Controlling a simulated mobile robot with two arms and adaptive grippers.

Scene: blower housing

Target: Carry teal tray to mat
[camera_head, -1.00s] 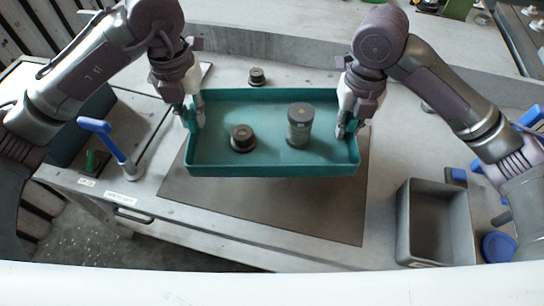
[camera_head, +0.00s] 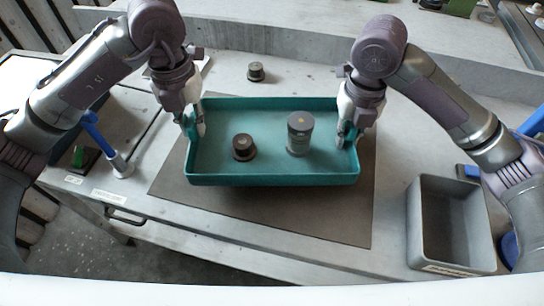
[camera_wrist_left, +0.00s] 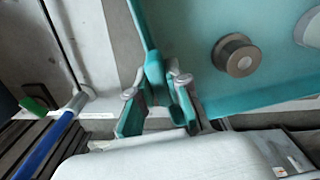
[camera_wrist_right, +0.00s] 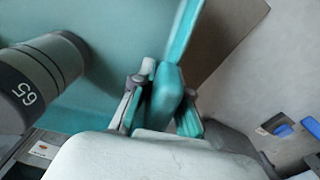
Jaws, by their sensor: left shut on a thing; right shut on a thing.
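The teal tray (camera_head: 270,179) is over the dark grey mat (camera_head: 300,222) in the head view, level, with mat showing in front and at both sides. Whether it touches the mat is hard to tell. A dark round knob-like part (camera_head: 243,147) and a grey cylinder (camera_head: 300,135) stand inside it. My left gripper (camera_head: 195,130) is shut on the tray's left wall, also seen in the left wrist view (camera_wrist_left: 157,92). My right gripper (camera_head: 345,132) is shut on its right wall, also seen in the right wrist view (camera_wrist_right: 163,98).
A grey bin (camera_head: 450,265) stands at the right front. A small dark part (camera_head: 256,72) sits behind the tray. A blue-handled tool (camera_head: 105,142) stands at the left near a labelled edge. The table between mat and bin is bare.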

